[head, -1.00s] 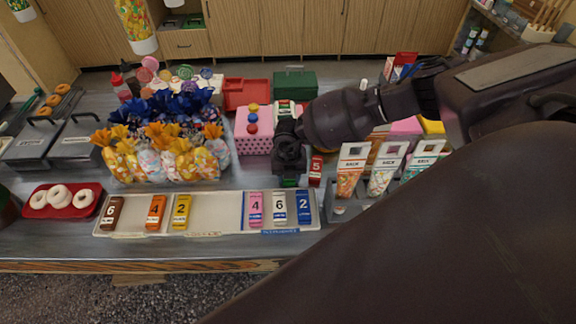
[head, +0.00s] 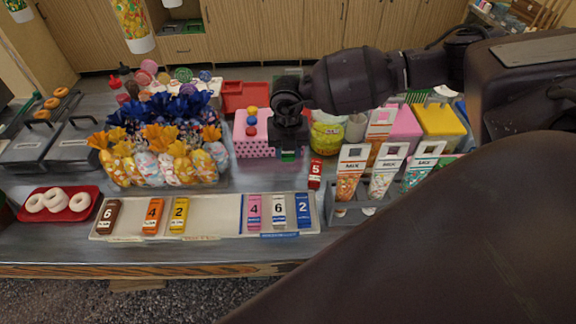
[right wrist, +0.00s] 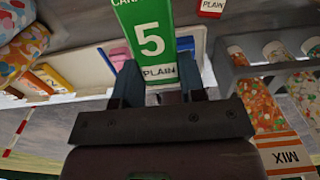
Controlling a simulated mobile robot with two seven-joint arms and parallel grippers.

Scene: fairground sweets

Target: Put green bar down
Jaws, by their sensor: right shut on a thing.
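My right gripper (head: 288,147) is shut on the green bar (right wrist: 150,35), which bears a white 5 and the word PLAIN. My left gripper is not in view.
A red bar (head: 315,172) stands behind the tray's right end. Mix bags (head: 350,172) stand in a rack to the right; wrapped sweets (head: 160,168) stand to the left. A pink dotted box (head: 251,148) is beside my gripper. The tray's middle is bare.

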